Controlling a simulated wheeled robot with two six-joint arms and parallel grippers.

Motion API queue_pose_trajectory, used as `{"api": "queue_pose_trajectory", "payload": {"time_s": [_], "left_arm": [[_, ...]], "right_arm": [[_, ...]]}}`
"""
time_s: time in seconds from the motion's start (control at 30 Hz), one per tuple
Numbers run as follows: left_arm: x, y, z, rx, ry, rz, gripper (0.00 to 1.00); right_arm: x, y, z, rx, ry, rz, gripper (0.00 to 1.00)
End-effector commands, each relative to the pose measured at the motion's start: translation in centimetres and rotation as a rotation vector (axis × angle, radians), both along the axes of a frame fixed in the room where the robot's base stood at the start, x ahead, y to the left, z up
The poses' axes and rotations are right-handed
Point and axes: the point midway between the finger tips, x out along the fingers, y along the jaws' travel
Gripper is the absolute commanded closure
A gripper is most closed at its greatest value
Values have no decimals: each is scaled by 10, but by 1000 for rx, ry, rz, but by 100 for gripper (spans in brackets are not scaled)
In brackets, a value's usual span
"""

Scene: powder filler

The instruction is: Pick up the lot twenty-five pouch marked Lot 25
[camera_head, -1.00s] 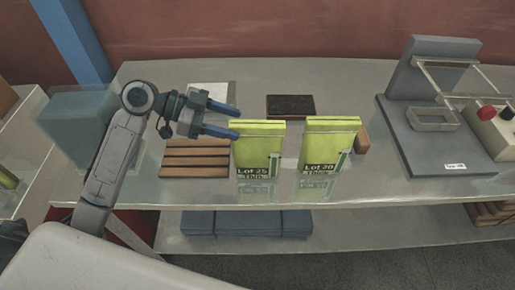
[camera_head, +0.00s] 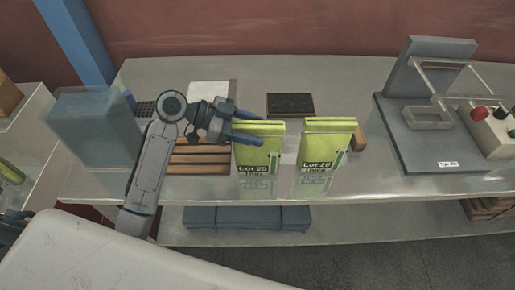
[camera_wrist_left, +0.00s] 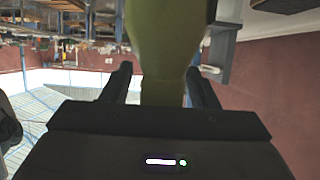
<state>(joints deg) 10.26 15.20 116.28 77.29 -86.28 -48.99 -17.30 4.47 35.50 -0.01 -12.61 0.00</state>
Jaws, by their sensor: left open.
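The green Lot 25 pouch (camera_head: 258,158) stands upright near the front of the table, left of the similar Lot 20 pouch (camera_head: 327,148). My left gripper (camera_head: 261,128) is open at the upper left part of the Lot 25 pouch. One finger shows in front of the pouch's upper face and the other at its top edge. In the left wrist view the pouch (camera_wrist_left: 165,45) shows as a green shape between the two spread fingers, with a gap visible on each side. My right gripper is not in view.
A wooden slatted rack (camera_head: 198,160) lies left of the pouch, partly behind my arm. A dark pad (camera_head: 290,104) and a small wooden block (camera_head: 359,138) lie behind the pouches. A grey machine (camera_head: 428,75) stands at the right. A translucent blue box (camera_head: 92,130) stands at the left.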

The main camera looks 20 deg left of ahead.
Motion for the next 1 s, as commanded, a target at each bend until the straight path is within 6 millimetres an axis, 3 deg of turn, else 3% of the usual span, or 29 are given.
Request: {"api": "queue_pose_trajectory", "payload": {"time_s": [0.07, 0.3, 0.33, 0.77, 1.0], "left_arm": [[0, 0, 0, 0, 0, 0, 50], [0, 0, 0, 0, 0, 0, 97], [0, 0, 0, 0, 0, 0, 100], [1, 1, 4, -1, -1, 3, 100], [9, 3, 23, -1, -3, 16, 100]], "right_arm": [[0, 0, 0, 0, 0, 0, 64], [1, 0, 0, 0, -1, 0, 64], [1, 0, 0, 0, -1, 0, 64], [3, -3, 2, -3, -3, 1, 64], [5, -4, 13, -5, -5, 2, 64]]}}
